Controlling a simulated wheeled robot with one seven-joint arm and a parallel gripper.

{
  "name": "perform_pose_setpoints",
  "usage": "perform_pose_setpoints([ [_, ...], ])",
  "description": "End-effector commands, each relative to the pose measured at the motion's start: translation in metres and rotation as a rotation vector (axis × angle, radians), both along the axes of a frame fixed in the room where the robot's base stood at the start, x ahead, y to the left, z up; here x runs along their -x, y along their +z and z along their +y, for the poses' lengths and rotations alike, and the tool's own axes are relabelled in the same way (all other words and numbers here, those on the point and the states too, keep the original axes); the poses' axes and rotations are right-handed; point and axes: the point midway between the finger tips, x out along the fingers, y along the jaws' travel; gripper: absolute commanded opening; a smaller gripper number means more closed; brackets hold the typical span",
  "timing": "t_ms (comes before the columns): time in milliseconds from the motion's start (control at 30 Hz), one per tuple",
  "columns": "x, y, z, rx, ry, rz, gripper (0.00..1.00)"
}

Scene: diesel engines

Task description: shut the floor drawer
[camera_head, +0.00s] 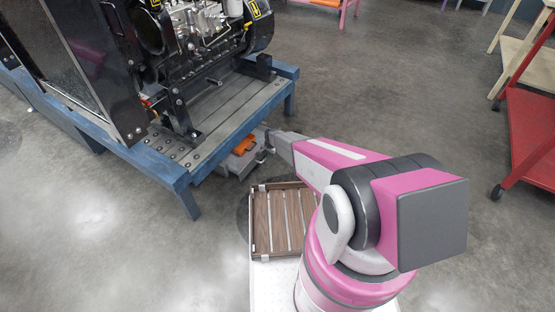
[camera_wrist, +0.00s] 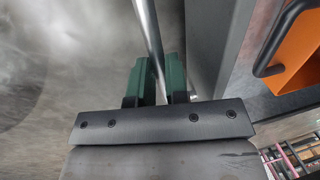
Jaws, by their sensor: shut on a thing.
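The floor drawer (camera_head: 232,166) is a grey open box low under the blue engine stand, and it sticks out past the stand's edge. An orange thing (camera_head: 244,146) sits in it; in the wrist view this orange thing (camera_wrist: 296,52) shows a dark handle. The drawer's grey wall (camera_wrist: 212,45) runs beside a round metal bar handle (camera_wrist: 150,35). My gripper (camera_wrist: 158,72) is shut on this bar, with one green finger on each side. In the head view my gripper (camera_head: 268,141) is at the drawer's right end, where the handle is mostly hidden.
The blue stand (camera_head: 240,130) carries a black engine (camera_head: 190,45), and its front legs stand near the drawer. A slatted wooden tray (camera_head: 263,222) lies in front of my arm. A red cart (camera_head: 530,125) stands at right. Grey floor between is clear.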

Motion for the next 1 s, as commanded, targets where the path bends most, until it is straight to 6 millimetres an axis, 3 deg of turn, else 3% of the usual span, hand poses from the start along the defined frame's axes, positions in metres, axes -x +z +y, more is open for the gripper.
perform_pose_setpoints([
  [100, -0.014, -0.001, 0.017, -0.002, 0.001, -0.001, 0.0],
  [300, -0.024, 0.0, 0.031, -0.001, -0.001, -0.002, 0.0],
  [800, -0.027, 0.001, 0.036, -0.001, -0.001, -0.002, 0.0],
  [833, -0.027, 0.001, 0.036, -0.001, -0.001, -0.002, 0.21],
  [900, -0.026, 0.001, 0.036, -0.001, -0.001, -0.002, 0.4],
  [1000, -0.026, 0.0, 0.036, 0.0, -0.001, -0.001, 0.4],
])
